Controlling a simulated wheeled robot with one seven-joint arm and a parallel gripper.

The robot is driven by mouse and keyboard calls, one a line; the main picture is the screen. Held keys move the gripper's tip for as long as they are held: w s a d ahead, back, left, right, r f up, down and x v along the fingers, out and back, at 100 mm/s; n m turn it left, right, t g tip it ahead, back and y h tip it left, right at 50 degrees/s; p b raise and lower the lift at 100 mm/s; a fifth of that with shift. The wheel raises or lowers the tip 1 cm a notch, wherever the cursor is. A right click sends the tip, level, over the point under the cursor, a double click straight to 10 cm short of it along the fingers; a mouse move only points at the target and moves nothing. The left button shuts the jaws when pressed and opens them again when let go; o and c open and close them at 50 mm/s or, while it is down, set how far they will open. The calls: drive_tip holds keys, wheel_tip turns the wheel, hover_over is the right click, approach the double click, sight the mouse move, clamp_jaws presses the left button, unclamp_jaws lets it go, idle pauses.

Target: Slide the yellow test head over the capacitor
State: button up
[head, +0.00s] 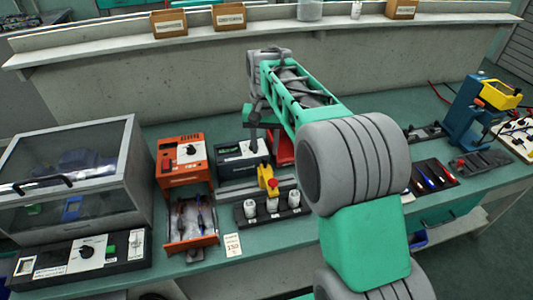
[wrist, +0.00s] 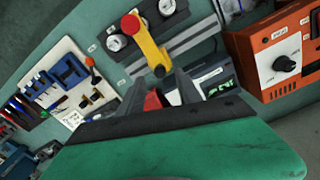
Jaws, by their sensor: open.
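The yellow test head (head: 268,178) with its red knob reaches from the rail toward a black strip (head: 240,224) that holds white round capacitors (head: 250,211). In the wrist view the yellow test head (wrist: 148,45) has its red-knob end over the middle of the strip. Two capacitors (wrist: 117,42) show on either side of it, and the middle one is hidden there. My gripper (head: 254,143) is open and empty, behind and above the test head, apart from it. In the wrist view my gripper (wrist: 157,93) shows its fingers just below the yellow arm's rear end.
An orange box (head: 182,160) and a drawer of tools stand left of the strip. A clear-lidded case (head: 75,170) is farther left. A dark meter box (head: 235,157) stands behind the rail. A blue press (head: 472,108) and a tool tray (head: 433,177) are at right.

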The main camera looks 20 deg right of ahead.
sight(265, 158)
drive_tip(key=shift+f, duration=1.85)
clamp_jaws()
